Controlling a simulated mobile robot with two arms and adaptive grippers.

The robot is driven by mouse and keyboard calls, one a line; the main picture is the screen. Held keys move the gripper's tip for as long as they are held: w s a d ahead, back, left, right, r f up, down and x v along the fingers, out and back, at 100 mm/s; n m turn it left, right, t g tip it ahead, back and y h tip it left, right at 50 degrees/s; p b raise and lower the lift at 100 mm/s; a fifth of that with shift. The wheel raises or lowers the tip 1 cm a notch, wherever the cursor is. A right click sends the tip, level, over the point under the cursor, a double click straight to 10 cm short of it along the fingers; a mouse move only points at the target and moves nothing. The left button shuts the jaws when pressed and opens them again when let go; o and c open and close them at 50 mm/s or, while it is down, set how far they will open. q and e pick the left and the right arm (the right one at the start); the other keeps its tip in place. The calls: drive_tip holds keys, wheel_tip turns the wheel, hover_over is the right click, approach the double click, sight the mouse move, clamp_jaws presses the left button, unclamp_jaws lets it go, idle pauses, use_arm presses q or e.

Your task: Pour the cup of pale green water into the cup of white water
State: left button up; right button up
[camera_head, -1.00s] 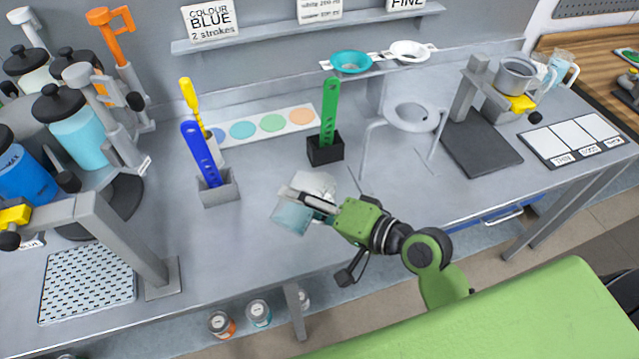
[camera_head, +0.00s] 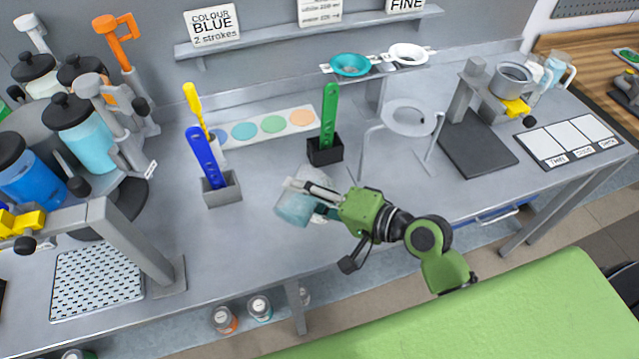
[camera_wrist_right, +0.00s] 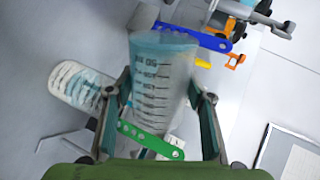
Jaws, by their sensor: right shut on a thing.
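My right gripper (camera_head: 314,190) is shut on a clear cup of pale blue-green water (camera_head: 293,209) above the front middle of the bench. In the right wrist view this cup (camera_wrist_right: 160,85) sits between the two fingers, with dark graduation marks on its wall. A second clear cup with whitish contents (camera_head: 321,177) stands just behind it, partly hidden by the gripper and the held cup. In the right wrist view the white-water cup (camera_wrist_right: 80,86) is to the left, apart from the held cup. My left gripper is not in view.
A blue stick in a grey holder (camera_head: 221,189) stands left of the cups. A green stick in a black holder (camera_head: 325,152) stands close behind them.

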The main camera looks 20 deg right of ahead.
drive_tip(key=shift+w+d+r+p, duration=0.1)
drive_tip(key=shift+r+p, duration=0.3)
drive_tip(key=shift+p, duration=0.05)
drive_tip(key=shift+f, duration=0.1)
drive_tip(key=shift+w+d+f+m+y+p, duration=0.15)
drive_tip(key=shift+f+m+y+p, duration=0.15)
drive_tip(key=shift+m+p, duration=0.35)
idle(0.9)
drive_tip(key=shift+w+d+r+m+g+p, duration=0.15)
drive_tip(key=shift+r+m+g+p, duration=0.05)
drive_tip(key=shift+m+g+p, duration=0.2)
idle(0.3)
